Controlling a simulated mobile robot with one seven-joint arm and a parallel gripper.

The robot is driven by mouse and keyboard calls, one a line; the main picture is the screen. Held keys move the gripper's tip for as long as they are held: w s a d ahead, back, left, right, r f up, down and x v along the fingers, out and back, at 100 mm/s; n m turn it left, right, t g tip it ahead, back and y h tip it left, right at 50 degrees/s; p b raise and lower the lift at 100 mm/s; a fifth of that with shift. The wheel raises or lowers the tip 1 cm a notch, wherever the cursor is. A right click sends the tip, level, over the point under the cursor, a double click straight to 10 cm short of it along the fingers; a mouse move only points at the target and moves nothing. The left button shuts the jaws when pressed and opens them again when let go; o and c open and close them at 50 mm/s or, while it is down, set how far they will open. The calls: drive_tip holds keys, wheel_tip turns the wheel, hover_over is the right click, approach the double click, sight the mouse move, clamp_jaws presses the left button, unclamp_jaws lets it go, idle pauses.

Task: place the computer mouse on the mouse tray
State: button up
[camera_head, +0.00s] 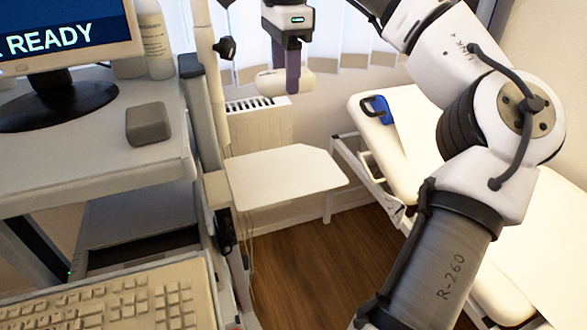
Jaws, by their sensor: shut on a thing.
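My gripper (291,76) is at the top centre, pointing down. Its dark fingers are shut on a cream-white computer mouse (269,83), which shows on both sides of the fingers. The mouse is held in the air, and its far side is hidden. The mouse tray (285,178) is a flat, pale board with cut corners, fixed to the right side of the cart. It is bare. In the picture, the gripper and mouse are above the tray's back edge; how far apart they are in depth I cannot tell.
The cart's upright post (207,95) stands just left of the tray. A monitor (65,35), a grey block (148,124) and a keyboard (120,300) are on the cart. A radiator (262,128) is behind. A bed (415,115) with a blue item (378,108) is at right.

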sight(287, 179)
wheel_tip(287, 179, down, 20)
drive_tip(key=shift+p, duration=1)
drive_tip(key=shift+f, duration=0.1)
drive_tip(key=shift+f, duration=0.15)
drive_tip(key=o, duration=1)
drive_tip(key=shift+r, duration=0.2)
wheel_tip(287, 179, up, 12)
drive_tip(key=shift+r+b, duration=0.1)
drive_tip(key=shift+b, duration=0.75)
